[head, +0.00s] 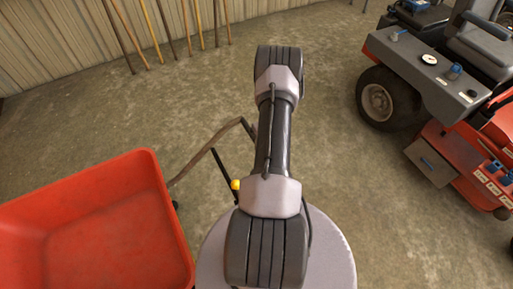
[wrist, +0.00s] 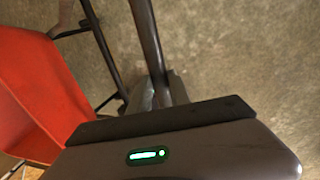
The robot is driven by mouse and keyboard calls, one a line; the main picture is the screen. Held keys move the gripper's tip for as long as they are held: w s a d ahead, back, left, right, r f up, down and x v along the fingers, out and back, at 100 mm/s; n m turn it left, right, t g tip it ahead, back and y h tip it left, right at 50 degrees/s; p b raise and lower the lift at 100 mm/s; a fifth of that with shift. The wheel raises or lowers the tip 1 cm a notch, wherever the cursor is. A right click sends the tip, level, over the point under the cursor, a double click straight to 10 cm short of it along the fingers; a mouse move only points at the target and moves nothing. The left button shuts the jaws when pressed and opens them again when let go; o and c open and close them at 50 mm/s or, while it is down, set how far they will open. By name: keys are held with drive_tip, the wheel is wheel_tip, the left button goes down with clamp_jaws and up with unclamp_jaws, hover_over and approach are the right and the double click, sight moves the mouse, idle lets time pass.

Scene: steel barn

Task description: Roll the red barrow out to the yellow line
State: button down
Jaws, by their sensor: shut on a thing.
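The red barrow (head: 95,215) stands at the lower left in the head view, its empty tray partly cut off by the frame. Its brown handle (head: 205,150) runs from the tray up toward my arm, with a dark strut below. In the wrist view the red tray (wrist: 35,90) is at the left, and a dark handle bar (wrist: 147,35) comes down from the top to my gripper (wrist: 163,88). My gripper is shut on this handle. In the head view my arm hides the gripper. The yellow line is not visible in either view.
A red and grey ride-on machine (head: 440,85) with black tyres stands at the right. Several long wooden tool handles (head: 165,30) lean on the corrugated wall at the back left. The concrete floor (head: 335,165) between the barrow and the machine is clear.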

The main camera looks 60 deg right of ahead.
drive_tip(key=shift+s+d, duration=0.2)
drive_tip(key=shift+d, duration=0.05)
drive_tip(key=c, duration=1.2)
unclamp_jaws()
drive_tip(key=shift+c, duration=0.2)
wheel_tip(320, 180, up, 17)
drive_tip(key=s+d+p, duration=0.2)
drive_tip(key=p, duration=0.3)
drive_tip(key=shift+d+p, duration=0.3)
drive_tip(key=shift+p, duration=0.05)
